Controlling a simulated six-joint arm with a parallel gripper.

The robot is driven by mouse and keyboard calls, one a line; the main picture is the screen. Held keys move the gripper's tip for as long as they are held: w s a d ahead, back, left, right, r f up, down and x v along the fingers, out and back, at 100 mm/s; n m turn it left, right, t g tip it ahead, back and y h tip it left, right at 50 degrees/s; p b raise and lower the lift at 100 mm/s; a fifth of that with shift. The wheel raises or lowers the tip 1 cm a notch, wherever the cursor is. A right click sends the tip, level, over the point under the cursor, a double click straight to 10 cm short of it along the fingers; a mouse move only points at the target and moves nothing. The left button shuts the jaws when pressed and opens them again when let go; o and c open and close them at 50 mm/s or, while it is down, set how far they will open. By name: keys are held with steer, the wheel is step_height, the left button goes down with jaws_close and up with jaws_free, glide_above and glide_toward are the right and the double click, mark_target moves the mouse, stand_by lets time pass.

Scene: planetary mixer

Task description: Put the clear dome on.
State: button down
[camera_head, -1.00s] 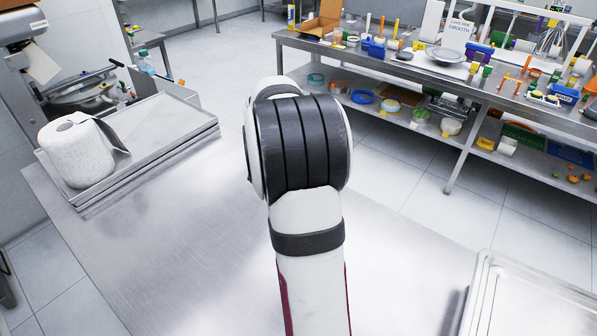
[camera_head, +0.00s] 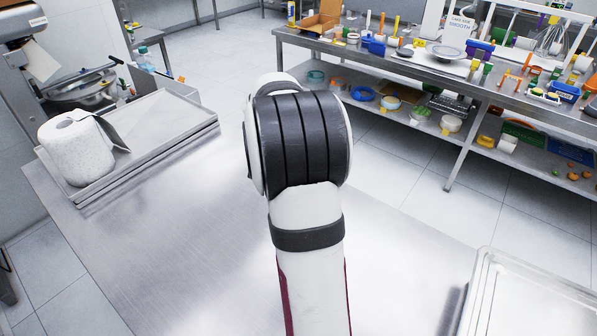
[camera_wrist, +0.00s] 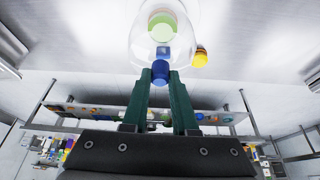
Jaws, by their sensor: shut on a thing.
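In the wrist view, the two green fingers of my gripper (camera_wrist: 161,76) are closed on a blue knob (camera_wrist: 160,72). A clear dome (camera_wrist: 140,46) shows at the knob, its rounded outline running off the top edge. Through or behind the dome I see a pale green round thing and a small blue part; I cannot tell whether they are inside it or beyond it. Whether the dome touches anything below is not clear. In the head view my arm hides the gripper and the dome.
A yellow-orange item (camera_wrist: 201,57) is beside the dome in the wrist view. A paper roll (camera_head: 76,150) stands on a metal tray (camera_head: 165,140) at left. Another tray (camera_head: 530,300) is at lower right. A cluttered bench (camera_head: 400,65) stands behind. The steel tabletop (camera_head: 150,240) is mostly clear.

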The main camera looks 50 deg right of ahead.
steer(key=shift+f, duration=2.6)
steer(key=c, duration=0.6)
jaws_free()
steer(key=v, duration=1.5)
steer(key=shift+r, duration=0.4)
steer(key=shift+a, duration=0.1)
